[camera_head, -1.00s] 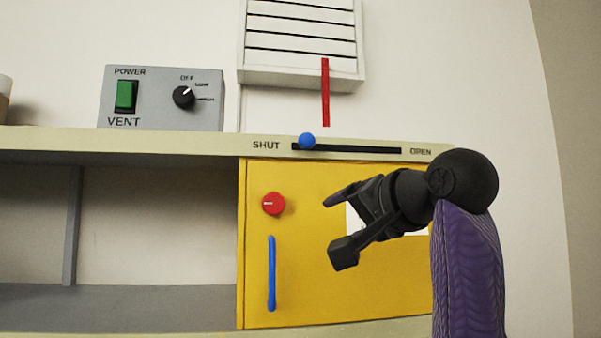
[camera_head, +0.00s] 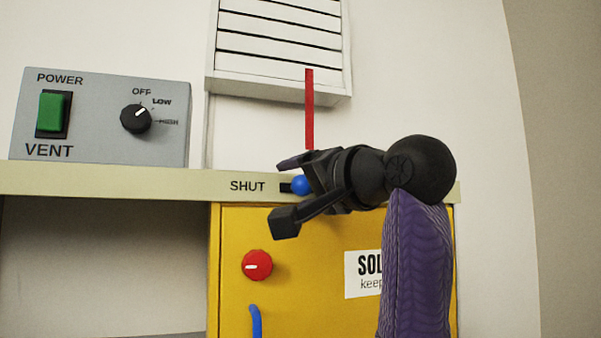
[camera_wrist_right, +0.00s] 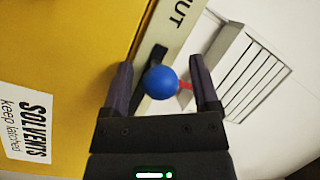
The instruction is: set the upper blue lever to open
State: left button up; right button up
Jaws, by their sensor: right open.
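The upper blue lever's round knob (camera_head: 301,185) sits at the SHUT end of its dark slot in the shelf edge (camera_head: 120,180). My right gripper (camera_head: 287,190) is open in front of the knob, with one finger above it and one below it in the head view. In the right wrist view the blue knob (camera_wrist_right: 160,82) lies between the two open fingers of my right gripper (camera_wrist_right: 160,85), with a gap to each side. My gripper and wrist hide the rest of the slot and the OPEN label. My left gripper is not in view.
Below the shelf edge is a yellow cabinet (camera_head: 290,305) with a red knob (camera_head: 257,265) and a blue handle (camera_head: 256,322). A grey vent box (camera_head: 90,140) stands on the left. A red strip (camera_head: 309,110) hangs beneath the white louvred vent (camera_head: 280,45).

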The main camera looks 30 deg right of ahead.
jog(key=shift+s, duration=0.25)
jog(key=shift+w, duration=0.25)
jog(key=c, duration=0.4)
grip_shut()
dwell(0.5)
